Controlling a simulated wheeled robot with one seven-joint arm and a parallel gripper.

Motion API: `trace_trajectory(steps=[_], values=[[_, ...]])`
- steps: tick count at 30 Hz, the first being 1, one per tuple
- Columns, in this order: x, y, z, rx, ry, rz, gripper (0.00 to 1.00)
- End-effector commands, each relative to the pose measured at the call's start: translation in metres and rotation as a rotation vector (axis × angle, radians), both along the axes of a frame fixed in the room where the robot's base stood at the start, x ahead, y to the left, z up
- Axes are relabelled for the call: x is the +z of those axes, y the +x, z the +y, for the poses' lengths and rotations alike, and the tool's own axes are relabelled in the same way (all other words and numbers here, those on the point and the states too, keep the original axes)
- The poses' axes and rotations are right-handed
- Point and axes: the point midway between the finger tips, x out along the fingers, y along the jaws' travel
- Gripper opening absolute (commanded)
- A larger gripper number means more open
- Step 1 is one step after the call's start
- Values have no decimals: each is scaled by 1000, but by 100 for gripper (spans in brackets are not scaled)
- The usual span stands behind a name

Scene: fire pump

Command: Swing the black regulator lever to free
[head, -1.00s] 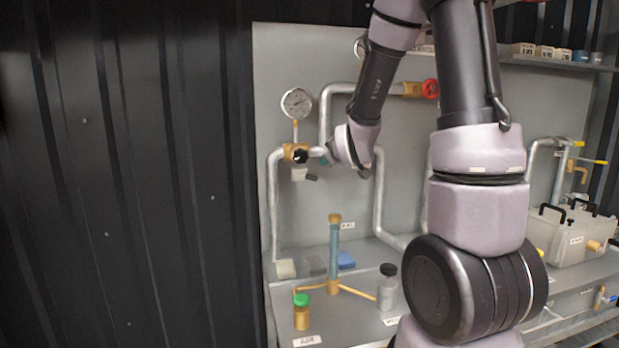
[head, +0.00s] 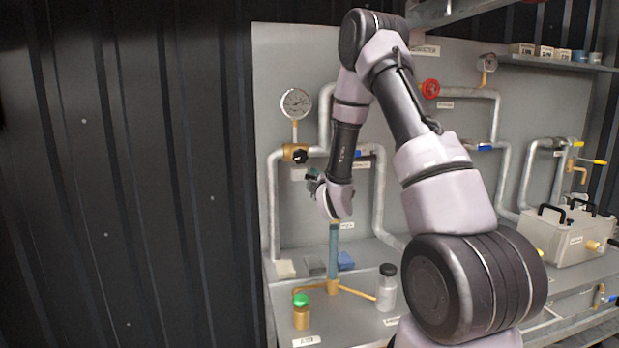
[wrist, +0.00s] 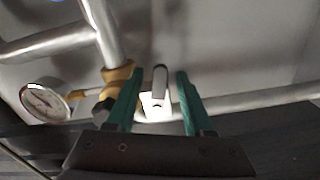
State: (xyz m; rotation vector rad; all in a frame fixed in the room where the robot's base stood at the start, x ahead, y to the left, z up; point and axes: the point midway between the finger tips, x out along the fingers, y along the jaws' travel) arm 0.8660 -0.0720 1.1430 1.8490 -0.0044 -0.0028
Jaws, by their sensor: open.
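The regulator is a brass body (head: 294,153) with a black knob (head: 301,157), below a round gauge on the wall panel. In the wrist view the brass body (wrist: 120,77) and dark knob (wrist: 103,110) are left of my fingers. A dark grey bar with a rounded end, apparently the lever (wrist: 160,77), shows between the two green fingers of my gripper (wrist: 158,88), with gaps on both sides. My gripper (head: 313,181) is open and empty, just below and right of the regulator in the head view. My wrist partly hides that area, so I cannot make out the lever there.
The gauge (head: 296,103) and grey pipes (head: 272,205) surround the regulator. Below, the bench holds a green-capped bottle (head: 302,312), a grey bottle with a black cap (head: 387,288) and a blue-green column. A red valve wheel (head: 430,89) is to the right.

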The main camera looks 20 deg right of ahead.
Motion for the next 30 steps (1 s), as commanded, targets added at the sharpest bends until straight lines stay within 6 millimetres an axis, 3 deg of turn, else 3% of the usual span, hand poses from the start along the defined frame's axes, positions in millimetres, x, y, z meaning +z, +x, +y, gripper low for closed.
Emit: trace_trajectory(steps=[7, 19, 23, 30], values=[[0, 35, 0, 2, 1, -1, 52], [0, 42, 0, 1, 0, 1, 52], [0, 42, 0, 1, 0, 1, 3], [1, 42, 0, 2, -27, 1, 0]])
